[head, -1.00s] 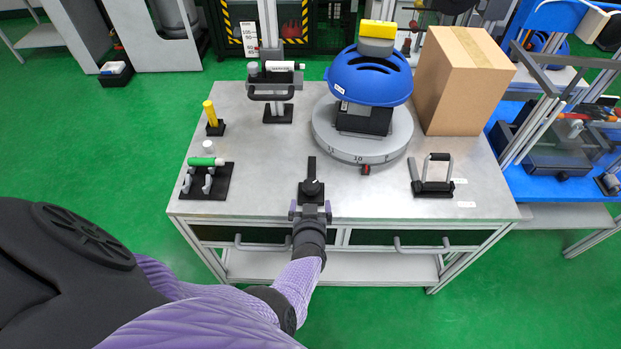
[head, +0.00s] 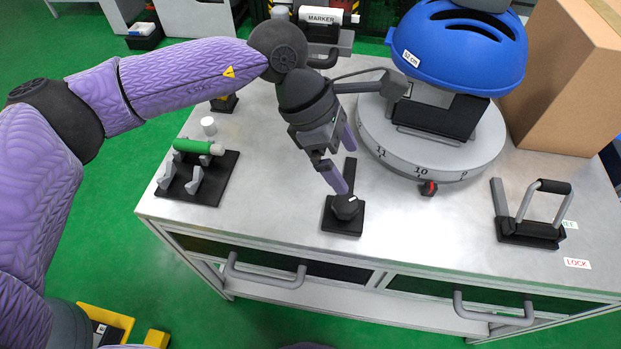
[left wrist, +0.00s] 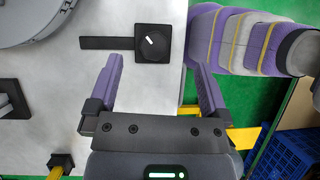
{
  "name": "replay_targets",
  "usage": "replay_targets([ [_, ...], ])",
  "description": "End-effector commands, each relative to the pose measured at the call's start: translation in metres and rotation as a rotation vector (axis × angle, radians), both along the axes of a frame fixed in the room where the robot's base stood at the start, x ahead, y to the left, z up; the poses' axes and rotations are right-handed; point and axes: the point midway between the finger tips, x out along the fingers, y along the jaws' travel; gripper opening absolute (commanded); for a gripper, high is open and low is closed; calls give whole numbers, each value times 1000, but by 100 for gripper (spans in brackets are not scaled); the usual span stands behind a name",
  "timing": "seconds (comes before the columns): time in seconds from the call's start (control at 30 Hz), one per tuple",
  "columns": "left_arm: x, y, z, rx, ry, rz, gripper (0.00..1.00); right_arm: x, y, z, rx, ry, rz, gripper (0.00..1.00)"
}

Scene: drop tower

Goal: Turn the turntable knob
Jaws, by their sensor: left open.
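The black turntable knob (head: 346,207) sits on a black square base with a strip at the table's front edge. In the left wrist view the knob (left wrist: 152,42) shows a white mark slanting down to the right. My left gripper (head: 348,172) is open and empty, above the knob; one fingertip looks close to it, and I cannot tell whether it touches. In the left wrist view the knob lies just beyond the open fingertips (left wrist: 156,66). The grey turntable (head: 400,150) carries a blue helmet (head: 460,50); numeral 10 is near the red pointer (head: 428,187). My right gripper is not in view.
A black-handled clamp (head: 535,228) stands front right, with a cardboard box (head: 565,85) behind. A green cylinder (head: 195,147) rests on a black stand at left. Two drawer handles project from the table front. Bare metal lies between knob and clamp.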

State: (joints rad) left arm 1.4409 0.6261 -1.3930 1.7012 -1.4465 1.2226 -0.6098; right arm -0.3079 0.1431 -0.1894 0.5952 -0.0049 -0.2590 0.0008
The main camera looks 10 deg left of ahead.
Motion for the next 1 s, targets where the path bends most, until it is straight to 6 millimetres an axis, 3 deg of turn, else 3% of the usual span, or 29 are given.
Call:
replay_targets([
  [0.03, 0, 11, -13, 60, -23, -14, 100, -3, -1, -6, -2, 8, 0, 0],
  [0.13, 0, 20, -24, 118, -42, -28, 100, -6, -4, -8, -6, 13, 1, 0],
  [0.53, -3, -13, -103, 117, -40, -27, 100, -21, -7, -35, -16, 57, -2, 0],
  [0.9, -3, -18, -110, 115, -43, -26, 100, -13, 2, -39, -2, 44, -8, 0],
  [1.0, -3, -18, -110, 114, -43, -26, 79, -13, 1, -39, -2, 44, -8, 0],
])
